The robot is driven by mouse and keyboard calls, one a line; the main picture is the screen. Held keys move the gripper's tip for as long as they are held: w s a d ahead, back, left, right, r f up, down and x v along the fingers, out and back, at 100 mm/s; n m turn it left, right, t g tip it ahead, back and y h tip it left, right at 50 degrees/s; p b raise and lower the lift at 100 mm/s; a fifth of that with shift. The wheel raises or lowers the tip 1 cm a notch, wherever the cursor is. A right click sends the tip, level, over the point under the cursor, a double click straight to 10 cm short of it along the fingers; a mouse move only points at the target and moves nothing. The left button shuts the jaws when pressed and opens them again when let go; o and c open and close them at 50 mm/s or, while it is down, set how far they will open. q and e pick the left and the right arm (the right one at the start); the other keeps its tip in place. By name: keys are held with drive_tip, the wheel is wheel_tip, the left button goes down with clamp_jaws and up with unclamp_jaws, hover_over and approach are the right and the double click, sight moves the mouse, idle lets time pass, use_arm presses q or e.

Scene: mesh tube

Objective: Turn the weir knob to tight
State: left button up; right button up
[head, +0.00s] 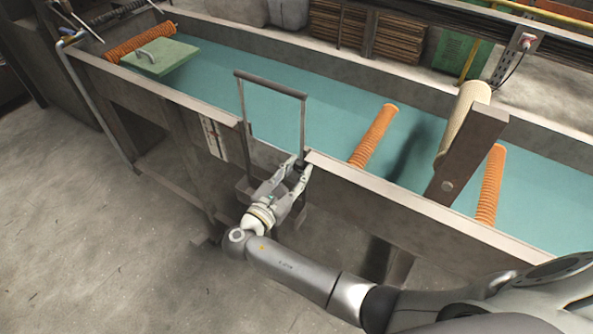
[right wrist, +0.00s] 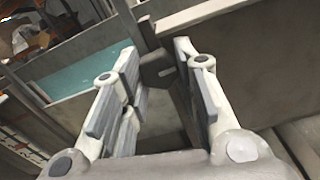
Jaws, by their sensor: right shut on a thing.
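The weir is a dark metal frame (head: 242,108) with a crossbar handle, standing upright in the near wall of a long water trough. The weir knob (right wrist: 157,70), a small dark block, sits low on the weir's right post at the trough rim. My right gripper (head: 298,168) is at this spot, with its fingers on either side of the knob and shut on it. In the right wrist view, the knob lies between the fingertips, and its far side is hidden. The knob's tightness cannot be read. My left gripper is not in view.
The trough (head: 420,210) holds teal water, with orange mesh tubes (head: 372,136) in it. A pale roller (head: 463,117) on a brown post stands at right. A green lid (head: 161,56) lies at the far left. The floor (head: 80,240) at left is clear.

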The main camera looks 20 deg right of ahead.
drive_tip(key=m+b, duration=0.1)
drive_tip(key=m, duration=0.3)
drive_tip(key=shift+f, duration=0.15)
drive_tip(key=shift+m+b, duration=0.4)
drive_tip(key=shift+m, duration=0.5)
drive_tip(key=o, duration=1)
drive_tip(key=shift+r, duration=0.2)
drive_tip(key=shift+a, duration=0.2)
drive_tip(key=v, duration=0.7)
drive_tip(key=shift+s+a, duration=0.1)
